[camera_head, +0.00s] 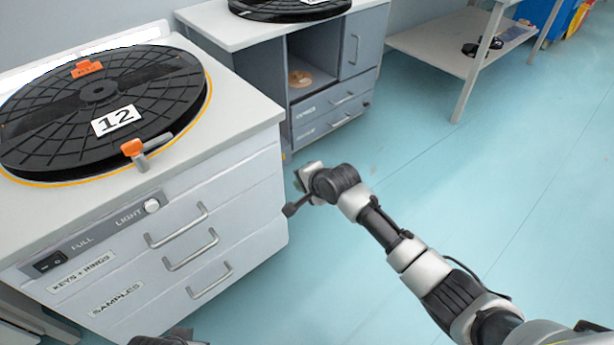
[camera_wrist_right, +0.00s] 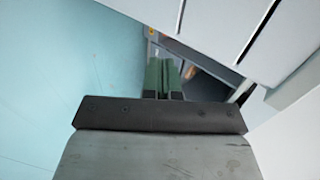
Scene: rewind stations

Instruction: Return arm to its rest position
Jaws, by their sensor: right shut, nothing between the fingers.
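My right arm reaches in from the lower right in the head view. Its gripper (camera_head: 300,182) is at the arm's far end, over the floor just right of the near cabinet's corner. The fingers are hard to make out there. In the right wrist view, the two green fingers (camera_wrist_right: 163,77) are together with nothing held. Drawer fronts of a cabinet (camera_wrist_right: 225,30) lie close by at the upper right of that view. Only a dark piece of what seems my left arm shows at the bottom edge of the head view; its fingers are not seen.
The near cabinet (camera_head: 258,107) carries a black reel (camera_head: 60,125) labelled 12, with orange clips. Its drawer handles (camera_head: 190,250) face the arm. A second cabinet (camera_head: 228,27) with another reel (camera_head: 290,8) and a shelf table (camera_head: 425,42) stand behind. Blue floor (camera_head: 480,170) is clear on the right.

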